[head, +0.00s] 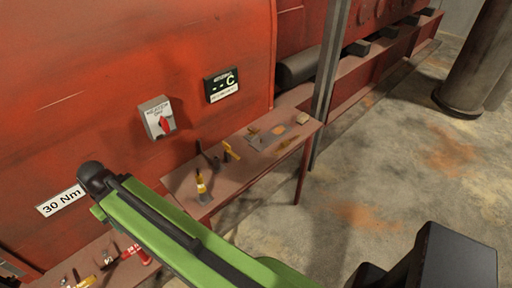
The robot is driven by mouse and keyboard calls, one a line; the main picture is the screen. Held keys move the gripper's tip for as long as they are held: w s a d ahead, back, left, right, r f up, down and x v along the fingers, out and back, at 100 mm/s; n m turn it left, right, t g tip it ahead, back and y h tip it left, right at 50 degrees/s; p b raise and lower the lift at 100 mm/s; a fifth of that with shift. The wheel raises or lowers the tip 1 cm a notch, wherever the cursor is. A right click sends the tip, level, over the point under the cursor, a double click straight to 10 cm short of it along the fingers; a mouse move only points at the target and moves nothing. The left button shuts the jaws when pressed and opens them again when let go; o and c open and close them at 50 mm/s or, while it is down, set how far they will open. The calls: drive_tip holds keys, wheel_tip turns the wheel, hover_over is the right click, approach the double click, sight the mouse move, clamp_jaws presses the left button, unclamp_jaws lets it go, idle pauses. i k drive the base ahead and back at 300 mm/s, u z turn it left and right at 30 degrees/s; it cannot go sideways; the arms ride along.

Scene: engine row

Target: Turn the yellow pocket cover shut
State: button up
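I cannot make out a yellow pocket cover for certain in the head view. Small yellow things lie on the reddish shelf (240,181) in the middle: a yellow-handled tool (201,187) near its front left, a yellow piece (231,151) farther back, and a flat orange-yellow patch (279,130) towards the right end. None clearly reads as a cover. My green arm crosses the lower middle of the view and hides part of the shelf's front and the floor. My gripper does not show.
The red engine wall carries a grey switch box with a red knob (166,124), a black display (221,85) and a "30 Nm" label (62,200). A lower shelf (100,252) with tools is at bottom left. A grey post (329,75) stands right of the shelf. Concrete floor (390,180) is clear at right.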

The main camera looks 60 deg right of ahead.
sight(227, 148)
drive_tip(key=z, duration=0.9)
drive_tip(key=k, duration=1.4)
drive_tip(key=u, duration=0.55)
drive_tip(key=i, duration=1.3)
drive_tip(key=u, duration=0.55)
